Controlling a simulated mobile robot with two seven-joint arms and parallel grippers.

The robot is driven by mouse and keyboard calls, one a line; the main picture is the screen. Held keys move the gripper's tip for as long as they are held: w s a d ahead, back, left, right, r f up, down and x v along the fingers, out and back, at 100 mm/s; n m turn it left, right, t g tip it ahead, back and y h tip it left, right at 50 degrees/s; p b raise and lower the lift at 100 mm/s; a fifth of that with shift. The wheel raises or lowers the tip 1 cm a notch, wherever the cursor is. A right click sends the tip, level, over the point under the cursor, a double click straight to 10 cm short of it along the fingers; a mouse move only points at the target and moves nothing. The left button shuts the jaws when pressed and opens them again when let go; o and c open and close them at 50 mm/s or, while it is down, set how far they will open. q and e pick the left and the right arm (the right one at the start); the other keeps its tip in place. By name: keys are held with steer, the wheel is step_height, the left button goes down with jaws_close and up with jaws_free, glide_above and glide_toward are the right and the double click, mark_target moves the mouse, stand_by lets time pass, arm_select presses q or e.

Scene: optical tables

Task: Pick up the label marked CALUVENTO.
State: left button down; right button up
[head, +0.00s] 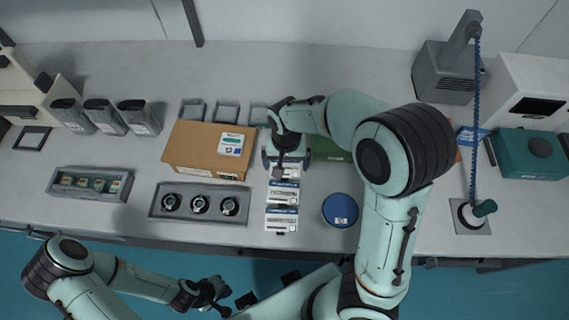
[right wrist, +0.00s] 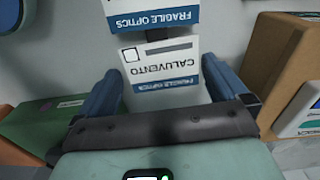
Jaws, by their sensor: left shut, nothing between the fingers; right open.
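The CALUVENTO label (right wrist: 160,62) is a white card with a blue FRAGILE OPTICS strip, upside down in the right wrist view. It lies between and just beyond the blue fingers of my right gripper (right wrist: 168,88), which is open and empty. In the head view my right gripper (head: 286,158) points down over the far end of a column of white labels (head: 282,193). Their print is too small to read there. My left gripper (head: 212,294) is shut and empty, low in front of the table.
A cardboard box (head: 190,150) stands left of the labels, with a green box (head: 331,151) to their right. A blue round tin (head: 340,210) is nearby at right. A tray with several round parts (head: 160,212) lies at left. Another label (right wrist: 150,16) lies beyond CALUVENTO.

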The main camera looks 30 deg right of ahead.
steer(key=shift+a+r, duration=0.15)
steer(key=shift+r, duration=0.05)
steer(key=shift+f, duration=0.25)
stand_by(0.3)
steer(key=c, duration=0.8)
